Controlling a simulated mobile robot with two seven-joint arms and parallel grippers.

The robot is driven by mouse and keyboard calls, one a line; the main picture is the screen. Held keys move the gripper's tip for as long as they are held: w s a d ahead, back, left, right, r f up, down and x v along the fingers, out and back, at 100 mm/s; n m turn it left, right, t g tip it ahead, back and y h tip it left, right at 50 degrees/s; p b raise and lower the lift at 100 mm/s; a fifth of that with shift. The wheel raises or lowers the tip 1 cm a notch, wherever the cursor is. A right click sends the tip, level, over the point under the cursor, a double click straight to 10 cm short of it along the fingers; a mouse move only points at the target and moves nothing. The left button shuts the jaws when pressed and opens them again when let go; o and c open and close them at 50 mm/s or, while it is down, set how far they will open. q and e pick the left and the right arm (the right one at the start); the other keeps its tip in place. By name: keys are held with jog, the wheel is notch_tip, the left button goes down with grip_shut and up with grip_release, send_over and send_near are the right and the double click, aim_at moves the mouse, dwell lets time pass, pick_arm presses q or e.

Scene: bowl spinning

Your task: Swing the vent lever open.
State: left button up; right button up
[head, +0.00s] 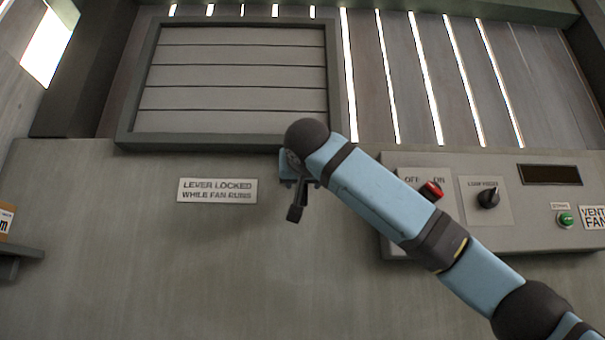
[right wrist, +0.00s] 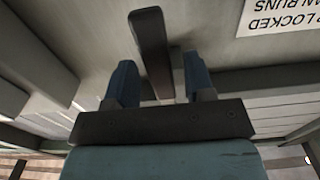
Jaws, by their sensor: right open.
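The dark vent lever (head: 296,212) hangs down on the wall below the closed-looking slatted vent (head: 240,72). In the right wrist view the lever (right wrist: 150,42) reaches between the two blue fingers of my right gripper (right wrist: 160,80). The fingers are apart, with a visible gap on each side of the lever. In the head view my right arm comes in from the right and its end hides the lever's upper part and most of the gripper. My left gripper is in neither view.
A "LEVER LOCKED WHILE FAN RUNS" sign (head: 217,190) is left of the lever. On the right, a control panel (head: 520,235) carries a red switch (head: 432,191) near "ON", a black knob (head: 488,198), a green button (head: 565,219) and a dark display (head: 550,174). My arm partly covers the panel.

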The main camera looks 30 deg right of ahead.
jog(key=x, duration=0.2)
jog(key=shift+w+d+p, duration=0.15)
jog(key=shift+w+p, duration=0.15)
jog(key=shift+s, duration=0.15)
jog(key=c, duration=0.9)
grip_shut()
